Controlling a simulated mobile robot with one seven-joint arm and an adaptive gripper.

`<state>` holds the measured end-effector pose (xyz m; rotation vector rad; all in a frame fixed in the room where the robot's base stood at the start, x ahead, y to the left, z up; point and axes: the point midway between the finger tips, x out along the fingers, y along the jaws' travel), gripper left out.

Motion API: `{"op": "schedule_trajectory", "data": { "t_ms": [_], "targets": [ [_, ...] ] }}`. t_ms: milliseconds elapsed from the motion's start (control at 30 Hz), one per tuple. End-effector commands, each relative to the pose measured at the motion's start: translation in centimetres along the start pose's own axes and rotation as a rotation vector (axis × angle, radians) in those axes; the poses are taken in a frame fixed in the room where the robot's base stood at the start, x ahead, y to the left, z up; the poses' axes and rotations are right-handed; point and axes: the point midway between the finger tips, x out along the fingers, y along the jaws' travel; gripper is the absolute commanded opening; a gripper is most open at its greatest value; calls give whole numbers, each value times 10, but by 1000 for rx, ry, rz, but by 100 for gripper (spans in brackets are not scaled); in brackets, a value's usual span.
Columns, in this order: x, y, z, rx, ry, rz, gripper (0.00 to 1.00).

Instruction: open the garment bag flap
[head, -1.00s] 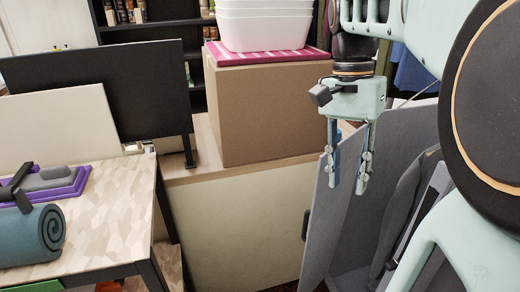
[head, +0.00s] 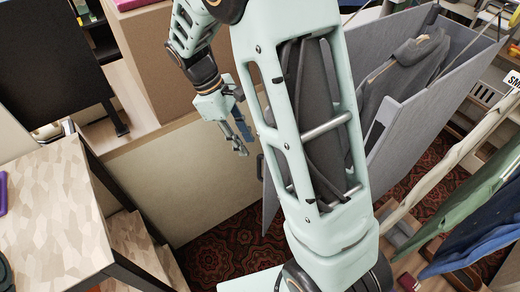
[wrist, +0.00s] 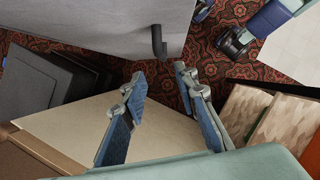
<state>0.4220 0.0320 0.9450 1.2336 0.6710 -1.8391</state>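The garment bag is a tall grey box-like case (head: 430,125) with dark clothing (head: 410,60) visible inside, in the head view right of centre. Its grey flap (head: 270,205) is at its left side, partly hidden behind my arm, and appears to stand ajar. A dark handle (head: 260,166) sits near the flap's left edge. In the wrist view the flap (wrist: 90,22) fills the top, with the black handle (wrist: 159,42) just beyond my fingertips. My gripper (head: 242,140) is left of the handle, open and empty. Its spread fingers (wrist: 160,82) show in the wrist view, apart from the handle.
A cream cabinet front (head: 190,185) and a cardboard box (head: 150,60) stand left of my gripper. A patterned table (head: 50,210) is farther left. Hanging clothes (head: 480,205) are at right. Patterned carpet (head: 225,250) shows between the cabinet and the bag.

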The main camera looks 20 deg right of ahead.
Motion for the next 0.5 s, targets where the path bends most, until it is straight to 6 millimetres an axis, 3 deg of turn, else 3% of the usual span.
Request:
{"op": "schedule_trajectory", "data": {
  "t_ms": [167, 500],
  "targets": [
    [22, -2, 1, -4, -3, -11, 27],
    [85, -2, 2, -1, -4, -11, 27]
  ]
}}
